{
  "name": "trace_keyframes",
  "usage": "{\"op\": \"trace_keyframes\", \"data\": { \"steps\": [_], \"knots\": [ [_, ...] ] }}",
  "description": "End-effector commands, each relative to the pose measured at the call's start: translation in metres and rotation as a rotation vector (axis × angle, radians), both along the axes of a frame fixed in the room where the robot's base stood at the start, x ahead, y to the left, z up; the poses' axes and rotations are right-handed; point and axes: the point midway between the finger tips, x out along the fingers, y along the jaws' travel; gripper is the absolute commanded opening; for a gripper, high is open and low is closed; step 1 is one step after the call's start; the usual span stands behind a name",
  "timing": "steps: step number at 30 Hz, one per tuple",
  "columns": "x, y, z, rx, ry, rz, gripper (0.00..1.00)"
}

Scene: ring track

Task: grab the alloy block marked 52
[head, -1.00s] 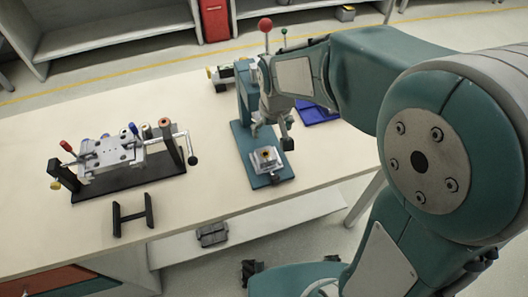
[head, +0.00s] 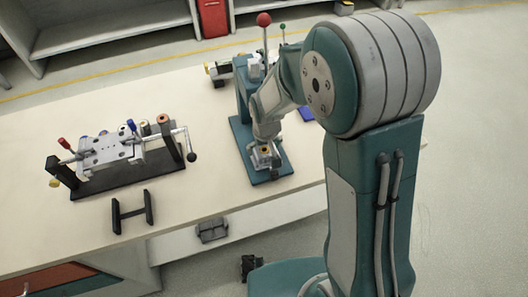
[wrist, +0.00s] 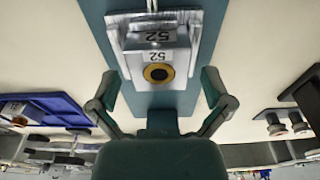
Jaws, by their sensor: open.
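The alloy block marked 52 (wrist: 157,66) is a small silver block with a 52 label and a dark round hole ringed in yellow on its face. It sits in a metal holder (wrist: 125,22), which also bears a 52 label, on the teal base of a press-like stand (head: 245,130). My gripper (wrist: 157,84) is open, its two fingers to the left and right of the block's near end, with gaps showing on both sides. In the head view my gripper (head: 264,150) is low over the stand's base and partly hides the block.
A black fixture with a metal plate (head: 112,155) and a crank stands on the table to the left. A small black H-shaped stand (head: 132,212) is near the front edge. A blue tray (wrist: 40,108) shows left in the wrist view.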

Motion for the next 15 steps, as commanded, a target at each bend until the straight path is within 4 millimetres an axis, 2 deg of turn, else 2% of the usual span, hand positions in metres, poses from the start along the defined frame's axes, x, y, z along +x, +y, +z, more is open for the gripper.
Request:
{"op": "trace_keyframes", "data": {
  "steps": [3, 9, 10, 11, 12, 14, 15],
  "knots": [
    [0.0009, 0.0003, -0.0078, 0.000, 0.000, 0.000, 1.00],
    [0.0010, 0.0002, -0.0078, 0.001, -0.002, 0.000, 1.00],
    [0.0010, 0.0002, -0.0078, 0.001, -0.002, 0.000, 0.91],
    [0.0010, 0.0002, -0.0078, 0.000, -0.001, 0.000, 0.78],
    [0.0010, 0.0002, -0.0077, 0.000, -0.001, 0.000, 0.60],
    [0.0010, 0.0002, -0.0077, 0.000, -0.001, 0.000, 0.33],
    [0.0010, 0.0002, -0.0078, 0.000, -0.001, 0.000, 0.15]
  ]
}}
